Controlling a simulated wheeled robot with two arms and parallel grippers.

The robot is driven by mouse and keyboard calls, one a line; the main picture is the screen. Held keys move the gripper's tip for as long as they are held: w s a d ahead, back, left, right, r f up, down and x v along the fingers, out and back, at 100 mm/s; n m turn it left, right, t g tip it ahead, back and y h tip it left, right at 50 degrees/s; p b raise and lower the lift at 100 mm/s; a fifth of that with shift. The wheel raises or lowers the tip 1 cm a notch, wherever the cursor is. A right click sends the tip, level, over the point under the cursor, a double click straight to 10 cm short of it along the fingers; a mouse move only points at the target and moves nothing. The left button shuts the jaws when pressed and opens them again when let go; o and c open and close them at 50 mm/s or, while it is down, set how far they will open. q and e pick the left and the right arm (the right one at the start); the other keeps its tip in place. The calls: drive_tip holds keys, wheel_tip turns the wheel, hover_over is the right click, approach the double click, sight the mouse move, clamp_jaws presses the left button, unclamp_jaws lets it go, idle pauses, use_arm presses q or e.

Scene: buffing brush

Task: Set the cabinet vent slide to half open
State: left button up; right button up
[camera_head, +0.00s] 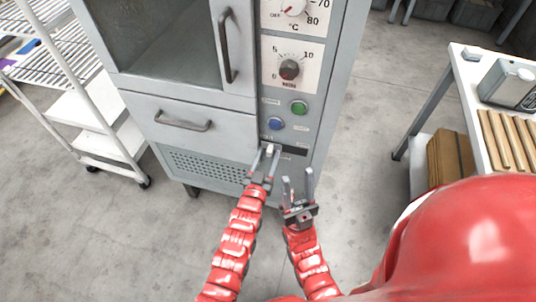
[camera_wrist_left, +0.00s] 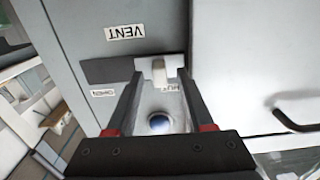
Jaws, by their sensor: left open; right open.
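The vent slide on the cabinet front has a dark horizontal slot (camera_head: 293,151) and a small white knob (camera_wrist_left: 160,71). The knob sits at the slot's SHUT-label end, the left end in the head view. The bare dark slot (camera_wrist_left: 108,70) runs toward the OPEN label (camera_wrist_left: 104,93) in the wrist view, which is upside down. My left gripper (camera_head: 268,150) is open, its fingers on either side of the knob; I cannot tell whether they touch it. My right gripper (camera_head: 298,180) is open and empty, lower and to the right, in front of the cabinet.
Above the slot are a blue button (camera_head: 276,124), a green button (camera_head: 299,107) and a dial (camera_head: 289,69). A drawer handle (camera_head: 184,122) is to the left.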

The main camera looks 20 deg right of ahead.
use_arm(q)
drive_tip(key=shift+w+d, duration=0.15)
drive_tip(key=shift+w, duration=0.05)
clamp_jaws()
idle(1.4)
